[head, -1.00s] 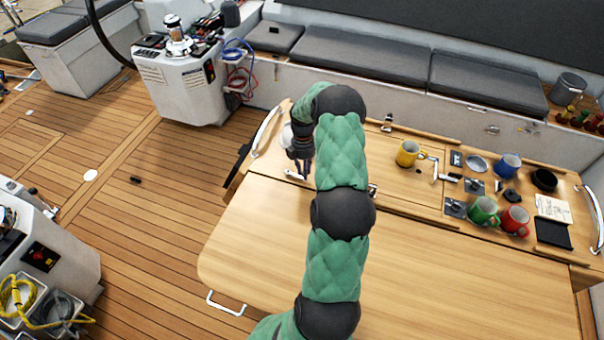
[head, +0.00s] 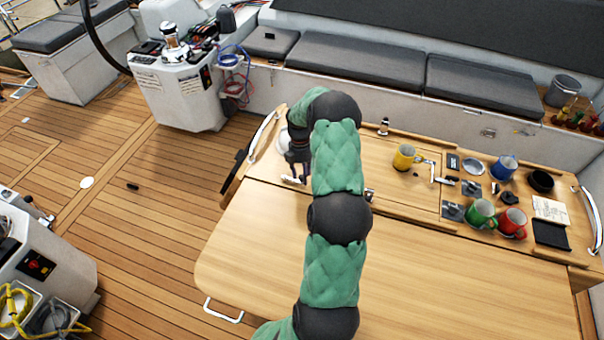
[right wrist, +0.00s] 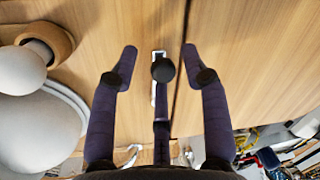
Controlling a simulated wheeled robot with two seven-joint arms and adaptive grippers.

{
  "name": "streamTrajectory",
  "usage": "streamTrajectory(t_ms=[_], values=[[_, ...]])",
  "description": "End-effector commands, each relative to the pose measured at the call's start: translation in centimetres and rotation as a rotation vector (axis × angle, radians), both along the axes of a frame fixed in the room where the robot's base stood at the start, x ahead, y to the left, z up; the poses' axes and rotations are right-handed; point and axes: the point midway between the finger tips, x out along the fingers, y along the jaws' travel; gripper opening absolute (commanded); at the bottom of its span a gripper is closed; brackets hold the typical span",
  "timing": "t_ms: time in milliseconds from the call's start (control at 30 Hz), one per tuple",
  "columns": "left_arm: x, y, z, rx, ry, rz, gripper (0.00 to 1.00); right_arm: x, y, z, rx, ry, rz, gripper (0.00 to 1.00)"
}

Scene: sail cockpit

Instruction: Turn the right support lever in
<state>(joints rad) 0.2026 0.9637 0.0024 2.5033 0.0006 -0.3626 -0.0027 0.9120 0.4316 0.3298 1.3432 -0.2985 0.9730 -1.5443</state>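A small metal lever (head: 293,180) lies on the wooden table near its left end. In the right wrist view the metal piece (right wrist: 154,82) lies beside a dark seam, partly hidden by a finger. My right gripper (head: 298,172) is just above this lever. Its dark fingers (right wrist: 160,65) are spread, with the metal piece between the outer ones and nothing clearly gripped. Another metal fitting (head: 369,194) shows just right of my green-sleeved arm. I cannot tell contact from these views. My left gripper is out of view.
The yellow mug (head: 404,157), blue mug (head: 503,167), green mug (head: 481,213) and red mug (head: 512,223) stand at the table's right. A white rounded object (right wrist: 35,130) is left of the fingers. The table's front leaf (head: 430,280) is clear.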

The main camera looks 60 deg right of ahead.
Motion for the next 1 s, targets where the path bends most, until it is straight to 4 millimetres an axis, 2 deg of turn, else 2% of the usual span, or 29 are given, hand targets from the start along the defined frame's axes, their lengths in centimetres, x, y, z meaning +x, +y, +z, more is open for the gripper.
streamTrajectory(t_ms=[233,367,800,1000], values=[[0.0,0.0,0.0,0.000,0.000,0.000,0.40,0.1,0.0,0.2,0.000,-0.001,0.000,0.47],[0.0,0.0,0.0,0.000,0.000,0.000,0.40,0.3,-0.2,1.2,-0.002,-0.004,0.000,0.47],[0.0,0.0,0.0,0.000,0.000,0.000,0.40,1.4,-1.3,9.0,-0.002,-0.003,-0.001,0.47],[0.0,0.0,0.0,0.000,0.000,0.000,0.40,1.7,-1.6,11.2,-0.001,-0.002,-0.001,0.47]])
